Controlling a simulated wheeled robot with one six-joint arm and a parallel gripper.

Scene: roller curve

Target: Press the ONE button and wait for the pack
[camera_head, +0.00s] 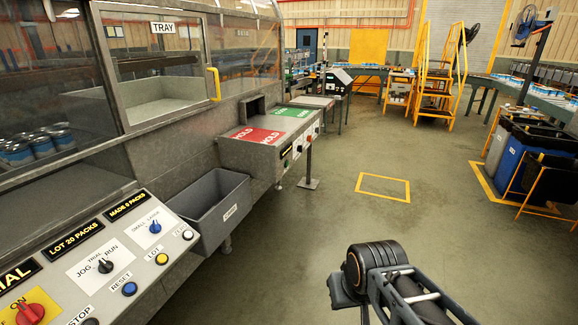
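The control panel (140,262) slopes along the lower left. A white button (188,235) at its right end has a small label that looks like ONE. A yellow LOT button (162,258) and a blue RESET button (130,289) sit to its left. A display (127,206) appears to read MADE 0 PACKS, beside a LOT 20 PACKS display (75,238). The TRAY window (160,65) shows a pale, empty-looking tray (165,108). My arm shows at the lower right, well away from the panel. My gripper's fingers are not visible.
A grey bin (212,210) hangs right of the panel. A ledge with red HOLD (256,135) and green plates (291,112) lies beyond it. Several cans (35,147) stand behind the glass. Open floor with a yellow square (383,187) lies ahead; dark bins (540,165) stand right.

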